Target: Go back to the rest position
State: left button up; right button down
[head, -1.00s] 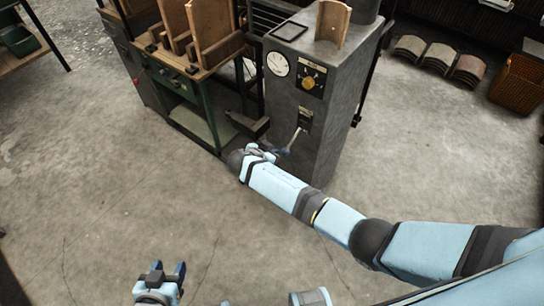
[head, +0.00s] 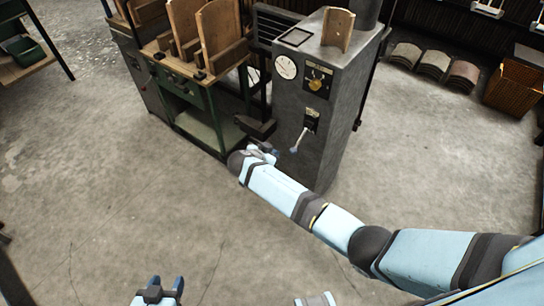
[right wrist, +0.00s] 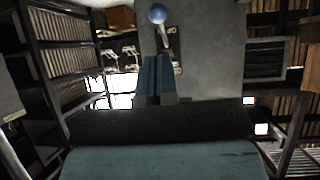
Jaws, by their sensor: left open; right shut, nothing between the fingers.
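My left gripper (head: 166,284) is at the bottom edge of the head view, its two blue fingers apart with nothing between them, over bare floor. My right arm reaches from the lower right towards a grey machine (head: 318,125). My right gripper (head: 271,152) is by the machine's front, left of and a little below a lever (head: 301,138), seemingly apart from it. In the right wrist view its blue fingers (right wrist: 158,62) are together and empty. The lever's blue ball knob (right wrist: 157,14) shows just beyond the fingertips.
The machine has a dial (head: 286,67) and a curved wooden piece (head: 338,30) on top. A green-framed bench (head: 205,98) with wooden forms stands left of it. Curved panels (head: 434,61) and a wicker basket (head: 514,87) are at the back right. The floor in front is clear.

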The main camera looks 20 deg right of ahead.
dwell(0.4)
jog(key=s+a+f+n+y+p, duration=0.1)
jog(key=s+n+y+p, duration=0.25)
jog(key=s, duration=0.55)
jog(key=s+f+n+y+p, duration=0.25)
jog(key=s+n+y, duration=0.25)
jog(key=s, duration=0.5)
jog(key=s+d+r+n+t+y+p, duration=0.3)
jog(key=s+d+r+n+t+p, duration=0.1)
jog(key=s+r, duration=0.9)
jog(key=shift+d+r+n+t+y, duration=0.2)
jog(key=shift+r+n+t+y, duration=0.15)
jog(key=shift+r+n+t, duration=0.25)
